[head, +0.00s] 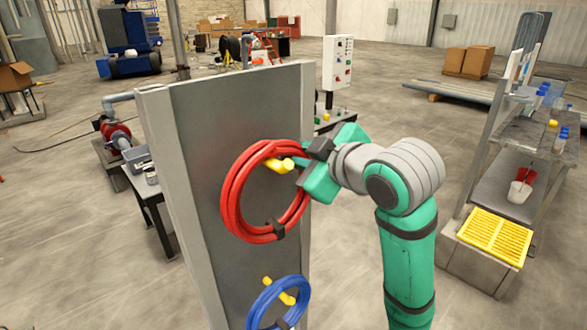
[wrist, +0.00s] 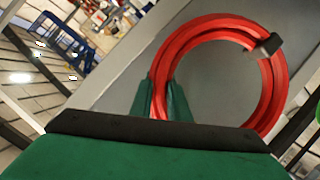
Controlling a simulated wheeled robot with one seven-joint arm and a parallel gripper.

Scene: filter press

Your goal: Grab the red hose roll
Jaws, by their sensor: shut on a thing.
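The red hose roll (head: 233,198) hangs on the upper yellow peg (head: 274,164) of an upright grey panel (head: 199,121). A dark strap binds its lower right part. My gripper (head: 303,172) is at the upper right side of the roll, its fingers shut on the hose. In the wrist view the roll (wrist: 272,93) stands as a ring beyond my green fingers (wrist: 163,100), which close on its lower left part in that picture. The exact contact is partly hidden behind the gripper body.
A blue hose roll (head: 259,309) hangs on a lower yellow peg (head: 286,298) under the red one. A control box (head: 337,62) stands behind the panel. Open floor lies between the arm and rack.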

